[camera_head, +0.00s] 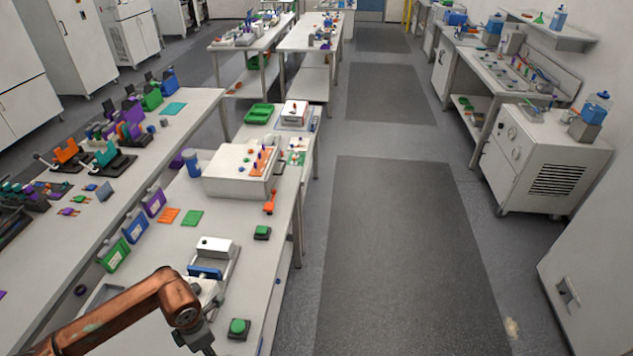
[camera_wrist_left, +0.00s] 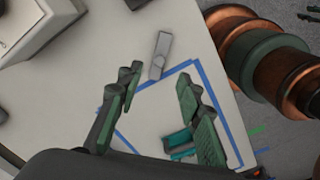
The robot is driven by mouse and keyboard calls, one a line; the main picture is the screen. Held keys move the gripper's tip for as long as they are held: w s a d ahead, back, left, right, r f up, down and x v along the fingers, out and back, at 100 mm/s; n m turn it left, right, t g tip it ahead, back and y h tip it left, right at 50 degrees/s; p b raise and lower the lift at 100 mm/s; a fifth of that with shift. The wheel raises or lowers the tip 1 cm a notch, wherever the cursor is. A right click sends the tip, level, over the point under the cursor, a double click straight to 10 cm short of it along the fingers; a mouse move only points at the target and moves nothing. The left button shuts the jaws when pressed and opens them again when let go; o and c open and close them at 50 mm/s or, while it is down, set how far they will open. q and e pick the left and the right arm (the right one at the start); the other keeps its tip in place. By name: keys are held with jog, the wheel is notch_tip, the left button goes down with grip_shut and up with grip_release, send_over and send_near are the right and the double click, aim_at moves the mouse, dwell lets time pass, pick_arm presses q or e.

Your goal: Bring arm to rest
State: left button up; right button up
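My copper-coloured left arm (camera_head: 165,295) comes in from the lower left of the head view and bends down at the bottom edge. My left gripper (camera_wrist_left: 160,84) shows in the left wrist view with its two green fingers spread apart. Nothing is held between them. The fingers are over a white table top (camera_wrist_left: 65,95) with a blue tape outline (camera_wrist_left: 225,110). A small grey piece (camera_wrist_left: 160,54) lies at the outline's edge, and a teal piece (camera_wrist_left: 179,143) lies inside it, partly hidden by a finger.
The near bench holds a white box unit (camera_head: 235,172), a white device with a blue part (camera_head: 213,248), and green buttons (camera_head: 238,327). Green, blue and purple bins (camera_head: 114,254) line its left edge. The aisle with dark mats (camera_head: 400,250) is clear.

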pick_arm(q)
notch_tip(320, 180, down, 10)
jog(key=shift+f+p, duration=0.25)
jog(key=shift+p, duration=0.5)
notch_tip(320, 180, up, 3)
jog(key=shift+w+r+b, duration=0.1)
jog(key=shift+r+b, duration=0.05)
jog(key=shift+b, duration=0.3)
jog(key=s+d+r, duration=0.5)
jog(key=s+r, duration=0.6)
jog(key=s, duration=0.2)
jog(key=w+d+f+m+b, duration=0.2)
jog(key=w+m+b, duration=0.1)
jog(key=w+m, duration=0.7)
jog(key=shift+w+d+m, duration=0.15)
jog(key=shift+w+m, duration=0.2)
jog(key=shift+m, duration=1.95)
